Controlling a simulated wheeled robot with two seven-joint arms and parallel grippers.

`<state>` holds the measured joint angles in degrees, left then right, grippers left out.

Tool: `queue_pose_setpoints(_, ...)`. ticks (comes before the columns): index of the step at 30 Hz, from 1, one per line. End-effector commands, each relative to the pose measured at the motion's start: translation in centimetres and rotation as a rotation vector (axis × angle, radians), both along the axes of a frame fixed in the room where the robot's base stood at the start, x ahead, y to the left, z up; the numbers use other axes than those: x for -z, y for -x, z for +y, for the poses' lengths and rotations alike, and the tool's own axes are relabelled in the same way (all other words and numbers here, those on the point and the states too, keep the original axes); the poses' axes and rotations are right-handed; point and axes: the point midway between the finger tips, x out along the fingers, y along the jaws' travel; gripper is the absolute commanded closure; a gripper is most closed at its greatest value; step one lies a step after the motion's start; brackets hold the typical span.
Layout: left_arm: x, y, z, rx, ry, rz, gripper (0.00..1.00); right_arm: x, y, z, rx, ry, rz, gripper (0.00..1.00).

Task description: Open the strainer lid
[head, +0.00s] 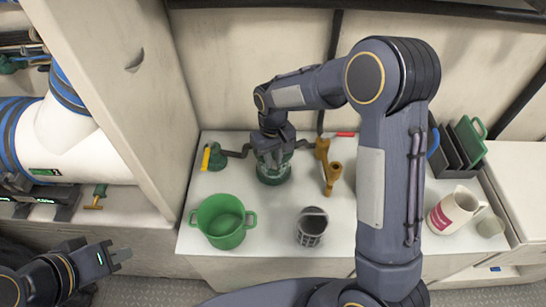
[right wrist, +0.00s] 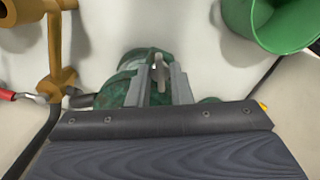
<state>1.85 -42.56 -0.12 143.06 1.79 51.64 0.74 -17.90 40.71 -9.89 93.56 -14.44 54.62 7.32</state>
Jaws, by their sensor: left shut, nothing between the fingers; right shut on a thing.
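In the right wrist view the fingers of my right gripper (right wrist: 160,84) are shut on a small upright metal tab of the strainer lid (right wrist: 158,72). The lid appears seated, though its rim is mostly hidden. My left gripper (head: 118,256) is shut and empty at the lower left, well away from the strainer.
A green pot (head: 223,238) and a grey mesh basket (head: 311,229) stand in front of the strainer. A brass valve (head: 331,172) is close on its right, a yellow-handled valve (head: 207,158) on its left.

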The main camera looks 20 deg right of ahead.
Motion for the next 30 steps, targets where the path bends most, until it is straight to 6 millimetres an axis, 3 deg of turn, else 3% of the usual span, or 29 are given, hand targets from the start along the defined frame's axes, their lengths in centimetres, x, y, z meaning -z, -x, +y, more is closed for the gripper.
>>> queue_pose_setpoints(1,-0.15,-0.01,0.01,0.0,0.0,0.0,1.0,-0.71,-0.49,-0.04,0.002,-0.003,-0.018,1.0)
queue_pose_setpoints(27,-0.18,-0.02,0.01,0.0,0.0,0.0,1.0,-0.73,-0.56,-0.04,0.001,-0.003,-0.021,1.0)
queue_pose_setpoints(28,-0.17,-0.01,0.01,0.0,0.0,0.0,1.0,-0.72,-0.56,-0.05,0.001,-0.003,-0.021,0.78)
queue_pose_setpoints(30,-0.17,-0.01,0.01,0.0,0.0,0.0,1.0,-0.66,-0.51,-0.04,0.001,-0.002,-0.02,0.69)
